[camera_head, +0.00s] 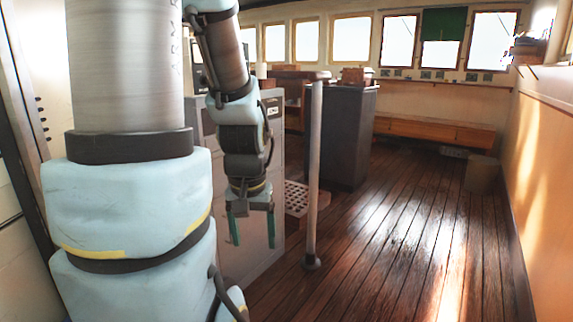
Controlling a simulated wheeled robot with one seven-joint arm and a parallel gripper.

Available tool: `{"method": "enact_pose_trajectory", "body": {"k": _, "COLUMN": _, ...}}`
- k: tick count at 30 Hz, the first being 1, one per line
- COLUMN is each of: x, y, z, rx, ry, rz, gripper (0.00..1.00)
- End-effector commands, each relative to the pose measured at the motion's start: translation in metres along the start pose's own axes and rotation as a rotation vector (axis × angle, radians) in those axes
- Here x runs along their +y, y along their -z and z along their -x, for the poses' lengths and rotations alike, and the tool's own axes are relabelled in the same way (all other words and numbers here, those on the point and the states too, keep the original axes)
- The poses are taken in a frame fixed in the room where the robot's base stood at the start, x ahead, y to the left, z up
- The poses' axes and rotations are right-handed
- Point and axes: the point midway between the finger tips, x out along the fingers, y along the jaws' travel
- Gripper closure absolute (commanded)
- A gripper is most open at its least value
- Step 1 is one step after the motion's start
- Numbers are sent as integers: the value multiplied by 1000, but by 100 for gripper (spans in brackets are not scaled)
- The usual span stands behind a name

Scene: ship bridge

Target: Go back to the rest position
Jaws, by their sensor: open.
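My gripper (252,231) hangs from my arm left of the middle of the head camera view. It points down, and its two green fingers are apart with nothing between them. It is in front of a grey cabinet (268,262) in the picture; I cannot tell how far apart they are. My arm covers part of that cabinet.
A metal pole (313,180) stands just right of my gripper. A dark cabinet (345,140) with a box on top is behind it. A wooden bench (430,131) runs under the windows, and a bin (482,174) stands by the right wall. The plank floor (400,240) at right is clear.

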Motion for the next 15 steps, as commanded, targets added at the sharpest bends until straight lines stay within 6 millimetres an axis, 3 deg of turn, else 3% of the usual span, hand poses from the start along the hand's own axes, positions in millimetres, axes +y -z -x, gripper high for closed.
{"method": "enact_pose_trajectory", "body": {"k": 1, "x": 0, "y": -1, "z": 16, "rx": -7, "ry": -2, "rz": 8, "gripper": 22}}
{"method": "enact_pose_trajectory", "body": {"k": 8, "x": 0, "y": 8, "z": 66, "rx": -2, "ry": -1, "rz": 1, "gripper": 22}}
{"method": "enact_pose_trajectory", "body": {"k": 15, "x": 1, "y": 19, "z": 134, "rx": 0, "ry": 0, "rz": -1, "gripper": 22}}
